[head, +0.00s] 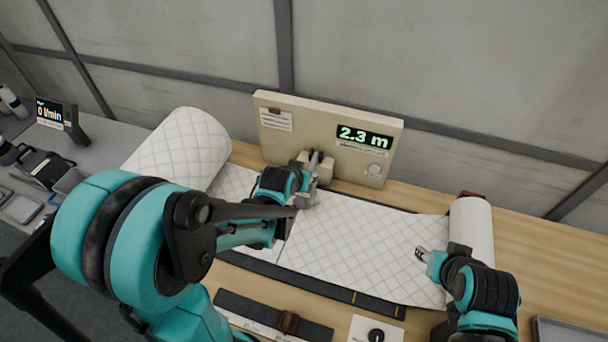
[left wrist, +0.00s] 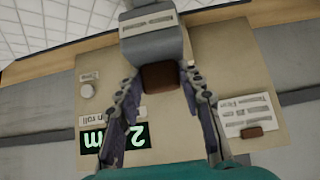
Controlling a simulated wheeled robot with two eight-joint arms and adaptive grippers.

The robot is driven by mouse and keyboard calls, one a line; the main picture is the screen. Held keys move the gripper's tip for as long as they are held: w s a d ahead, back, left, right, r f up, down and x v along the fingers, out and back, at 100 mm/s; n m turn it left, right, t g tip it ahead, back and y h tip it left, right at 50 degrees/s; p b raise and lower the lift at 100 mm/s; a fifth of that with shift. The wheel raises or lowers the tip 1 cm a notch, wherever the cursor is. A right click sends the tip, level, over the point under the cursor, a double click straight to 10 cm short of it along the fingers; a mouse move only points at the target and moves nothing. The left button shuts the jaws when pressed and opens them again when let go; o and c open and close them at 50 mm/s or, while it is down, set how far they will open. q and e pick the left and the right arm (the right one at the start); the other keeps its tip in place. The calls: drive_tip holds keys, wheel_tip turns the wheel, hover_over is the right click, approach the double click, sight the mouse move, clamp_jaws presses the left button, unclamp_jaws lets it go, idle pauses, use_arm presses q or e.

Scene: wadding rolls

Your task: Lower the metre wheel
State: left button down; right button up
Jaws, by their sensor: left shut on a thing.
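The metre wheel's arm, a grey labelled block (left wrist: 150,40) with a brown part (left wrist: 162,77) below it in the left wrist view, projects from the beige panel. In the head view its pale block (head: 324,172) is at the panel's foot, partly hidden by my gripper. My left gripper (head: 308,178) is shut on it; its fingers flank the brown part in the wrist view. The wheel itself is not clearly seen. Quilted wadding (head: 345,245) lies below. My right gripper (head: 421,254) is over its right end; its jaw opening is too small to judge.
The beige panel (head: 275,140) has a display (head: 364,137) reading 2.3 m. A large wadding roll (head: 180,145) is at left, a smaller roll (head: 472,230) at right. A dark bar (head: 270,315) and a card with a black knob (head: 376,335) lie in front.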

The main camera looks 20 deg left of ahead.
use_arm(q)
drive_tip(key=shift+s+f, duration=0.25)
drive_tip(key=c, duration=1)
unclamp_jaws()
drive_tip(key=shift+o, duration=0.2)
drive_tip(key=shift+r, duration=0.1)
drive_tip(key=shift+s+r, duration=0.4)
drive_tip(key=shift+r, duration=0.1)
drive_tip(key=v, duration=1)
drive_tip(key=shift+s+r, duration=0.2)
drive_tip(key=shift+s, duration=0.05)
drive_tip(key=s+f+g+b, duration=0.1)
drive_tip(key=s+f+b, duration=0.5)
drive_tip(key=s, duration=0.4)
drive_tip(key=shift+s+f+g, duration=0.35)
drive_tip(key=shift+s+g, duration=0.05)
